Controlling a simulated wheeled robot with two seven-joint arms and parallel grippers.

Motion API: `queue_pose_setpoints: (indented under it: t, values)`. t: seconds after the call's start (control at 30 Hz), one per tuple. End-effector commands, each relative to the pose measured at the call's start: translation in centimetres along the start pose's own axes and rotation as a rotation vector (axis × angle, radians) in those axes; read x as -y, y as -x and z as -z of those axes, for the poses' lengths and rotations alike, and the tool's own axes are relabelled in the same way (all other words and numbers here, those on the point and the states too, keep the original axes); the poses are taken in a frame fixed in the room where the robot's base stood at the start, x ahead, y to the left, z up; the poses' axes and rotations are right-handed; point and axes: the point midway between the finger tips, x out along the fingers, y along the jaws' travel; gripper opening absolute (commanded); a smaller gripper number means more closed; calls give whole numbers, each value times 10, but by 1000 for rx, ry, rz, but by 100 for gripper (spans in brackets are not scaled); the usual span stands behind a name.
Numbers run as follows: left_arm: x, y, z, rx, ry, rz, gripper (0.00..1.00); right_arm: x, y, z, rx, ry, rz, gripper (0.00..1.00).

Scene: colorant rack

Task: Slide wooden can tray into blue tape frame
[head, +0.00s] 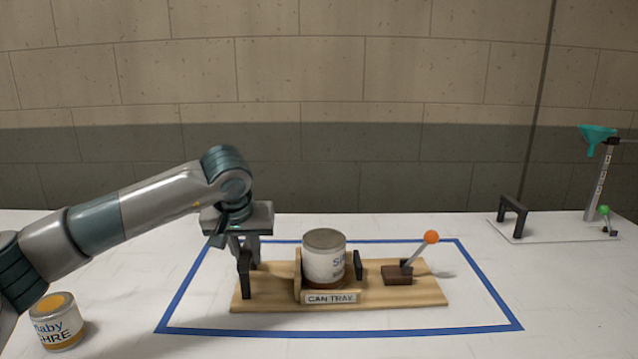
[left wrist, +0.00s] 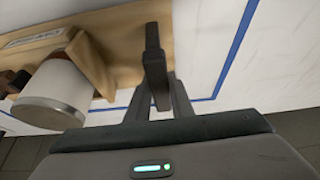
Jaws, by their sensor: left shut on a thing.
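The wooden can tray (head: 430,296) lies on the table inside the blue tape frame (head: 330,332), with bare table between it and the tape's front and right sides. A silver-lidded can (head: 324,262) stands in its holder. A lever with an orange knob (head: 431,237) rises at its right. My left gripper (head: 246,256) is shut on the black handle at the tray's left end. In the left wrist view the fingers (left wrist: 158,98) close around that handle; the tray (left wrist: 120,45) and can show to the left, and the tape (left wrist: 236,50) to the right. My right gripper is not in view.
An ochre-labelled can (head: 58,322) stands at the front left, outside the tape, close to my left arm. A white board (head: 555,229) with a black handle, a post and a teal funnel (head: 597,137) is at the back right. The table around the frame is mostly clear.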

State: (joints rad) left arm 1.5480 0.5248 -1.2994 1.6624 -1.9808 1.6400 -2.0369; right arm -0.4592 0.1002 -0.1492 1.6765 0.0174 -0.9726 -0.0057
Motion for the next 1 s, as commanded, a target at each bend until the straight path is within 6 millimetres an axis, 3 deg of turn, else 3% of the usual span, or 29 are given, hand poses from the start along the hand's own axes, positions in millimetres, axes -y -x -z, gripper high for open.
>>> queue_pose_setpoints:
  t: [0.4,0.77,0.8,0.87,0.9,1.0]
  values:
    - [0,-7,16,-1,2,0,0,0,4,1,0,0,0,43]
    - [0,-8,19,-1,1,0,0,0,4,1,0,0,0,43]
    - [0,-8,19,-1,1,0,22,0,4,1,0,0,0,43]
    - [0,-8,19,-1,1,0,37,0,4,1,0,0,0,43]
    - [0,-8,18,-1,1,0,42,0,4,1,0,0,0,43]
    - [-1,-8,18,-1,1,0,42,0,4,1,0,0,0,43]
